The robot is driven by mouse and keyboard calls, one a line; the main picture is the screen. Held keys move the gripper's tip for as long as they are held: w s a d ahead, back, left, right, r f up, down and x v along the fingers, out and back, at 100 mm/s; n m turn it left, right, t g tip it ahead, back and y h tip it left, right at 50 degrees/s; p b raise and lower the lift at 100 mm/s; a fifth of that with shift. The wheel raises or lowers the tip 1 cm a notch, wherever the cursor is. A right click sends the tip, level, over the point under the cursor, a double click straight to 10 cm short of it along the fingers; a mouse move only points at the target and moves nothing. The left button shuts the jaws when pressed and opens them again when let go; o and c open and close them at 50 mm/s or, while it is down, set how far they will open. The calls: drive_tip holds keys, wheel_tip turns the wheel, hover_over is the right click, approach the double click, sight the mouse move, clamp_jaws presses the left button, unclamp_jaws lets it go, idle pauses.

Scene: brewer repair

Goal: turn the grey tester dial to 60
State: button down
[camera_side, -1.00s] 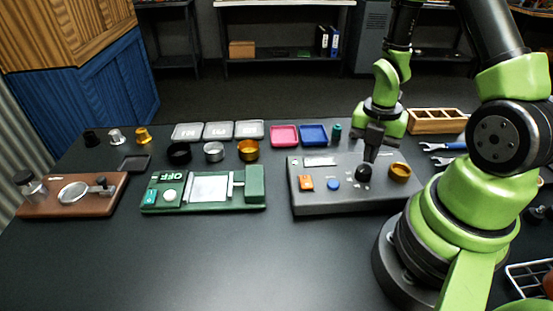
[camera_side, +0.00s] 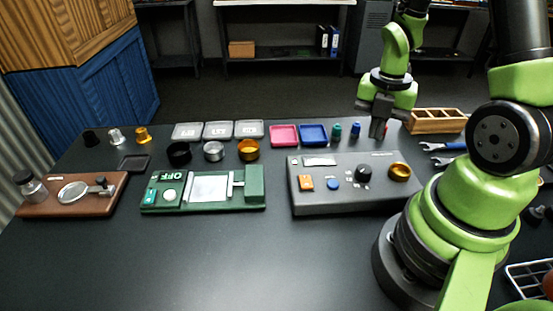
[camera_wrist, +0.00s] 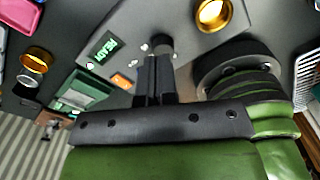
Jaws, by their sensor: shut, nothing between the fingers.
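The grey tester (camera_side: 345,200) sits on the right of the table. It shows a small screen (camera_side: 320,161), an orange switch (camera_side: 306,183), a blue button (camera_side: 333,184) and a brass cup (camera_side: 400,172). Its dark round dial (camera_side: 363,173) stands clear of my gripper; its pointer and scale are too small to read. In the wrist view, the dial (camera_wrist: 160,44) shows just beyond my fingertips, and the screen (camera_wrist: 106,47) reads READY in green. My gripper (camera_side: 377,136) is shut and empty, above and behind the dial.
Teal (camera_side: 337,131) and blue (camera_side: 355,131) vials stand behind the tester, with a red one (camera_side: 386,129) close by my fingers. A wooden tray (camera_side: 437,121) and wrenches (camera_side: 443,147) lie to the right. A green device (camera_side: 205,208) stands left. The front table is clear.

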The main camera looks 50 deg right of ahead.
wheel_tip(320, 180, down, 6)
drive_tip(key=shift+s+a+f, duration=0.1)
drive_tip(key=shift+s+f, duration=0.05)
drive_tip(key=shift+f, duration=0.2)
idle(0.4)
drive_tip(key=shift+w+a, duration=0.15)
drive_tip(key=shift+w, duration=0.25)
idle(0.7)
drive_tip(key=shift+d, duration=0.2)
drive_tip(key=shift+w+d, duration=0.1)
drive_tip(key=shift+d, duration=0.05)
drive_tip(key=shift+r, duration=3.05)
